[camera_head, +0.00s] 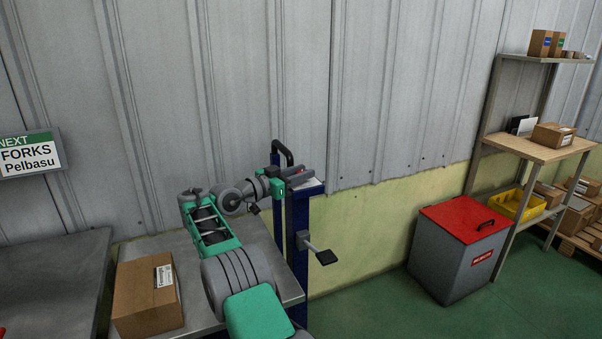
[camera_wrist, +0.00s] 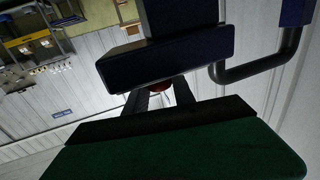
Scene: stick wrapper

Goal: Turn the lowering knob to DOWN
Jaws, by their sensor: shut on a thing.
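My gripper (camera_head: 296,178) reaches the top of a dark blue machine post (camera_head: 300,228). In the wrist view its two dark fingers (camera_wrist: 160,97) close around a small reddish thing, which looks like the lowering knob (camera_wrist: 158,86). A dark blue block (camera_wrist: 170,52) of the machine hides much of it. In the head view the knob is hidden by my gripper and arm. Its DOWN marking and its turn angle cannot be read.
A black bent handle (camera_head: 284,148) rises just behind my gripper; a black pedal-like lever (camera_head: 326,257) sticks out lower right. A cardboard box (camera_head: 143,300) sits on the grey table (camera_head: 198,318). A red-lidded bin (camera_head: 463,232) and shelves stand right, with open green floor before them.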

